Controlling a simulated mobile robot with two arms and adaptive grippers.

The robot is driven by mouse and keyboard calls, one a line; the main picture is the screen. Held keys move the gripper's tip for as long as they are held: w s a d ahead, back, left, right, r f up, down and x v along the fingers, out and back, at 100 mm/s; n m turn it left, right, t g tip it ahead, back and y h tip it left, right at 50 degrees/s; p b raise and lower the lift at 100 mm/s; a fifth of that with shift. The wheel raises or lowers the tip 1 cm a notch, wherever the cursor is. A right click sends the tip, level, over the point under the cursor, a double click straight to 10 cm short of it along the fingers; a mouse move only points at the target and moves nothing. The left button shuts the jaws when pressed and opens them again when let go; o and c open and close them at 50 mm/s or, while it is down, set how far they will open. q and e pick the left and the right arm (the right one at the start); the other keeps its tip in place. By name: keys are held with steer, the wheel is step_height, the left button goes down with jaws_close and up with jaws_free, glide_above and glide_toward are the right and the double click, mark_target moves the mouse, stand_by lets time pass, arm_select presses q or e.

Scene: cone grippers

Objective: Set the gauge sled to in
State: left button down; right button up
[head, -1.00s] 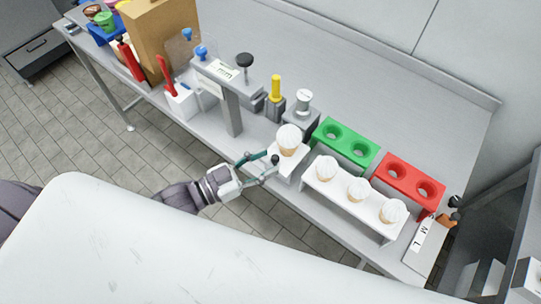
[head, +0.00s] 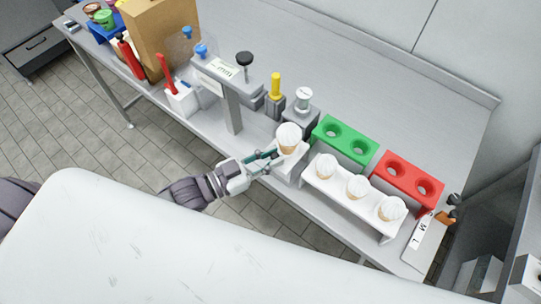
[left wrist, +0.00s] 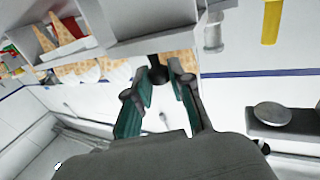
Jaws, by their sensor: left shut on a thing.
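The gauge sled (head: 292,163) is a pale block bearing a white-topped cone (head: 288,137), at the table's front edge left of the white cone rack. My left gripper (head: 273,157) is at the sled's front, its teal fingers shut on the sled's black knob. In the left wrist view the dark knob (left wrist: 158,70) shows between the fingertips of my left gripper (left wrist: 160,80). In the head view the fingers hide the knob. My right gripper is in neither view.
A white rack (head: 340,200) with three cones stands right of the sled. Behind are a green two-hole rack (head: 347,141) and a red one (head: 408,180). A grey gauge stand (head: 231,105), a yellow-handled part (head: 275,86) and a silver-topped block (head: 301,112) stand behind and left.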

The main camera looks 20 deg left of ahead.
arm_select(q)
steer(key=w+a+b, duration=0.1)
steer(key=w+a, duration=0.3)
steer(key=a, duration=0.7)
steer(key=shift+w+a+b, duration=0.15)
steer(key=shift+a+b, duration=0.15)
steer(key=shift+b, duration=0.1)
steer(key=c, duration=1.2)
jaws_free()
steer(key=shift+o, duration=0.8)
steer(key=shift+a, duration=0.15)
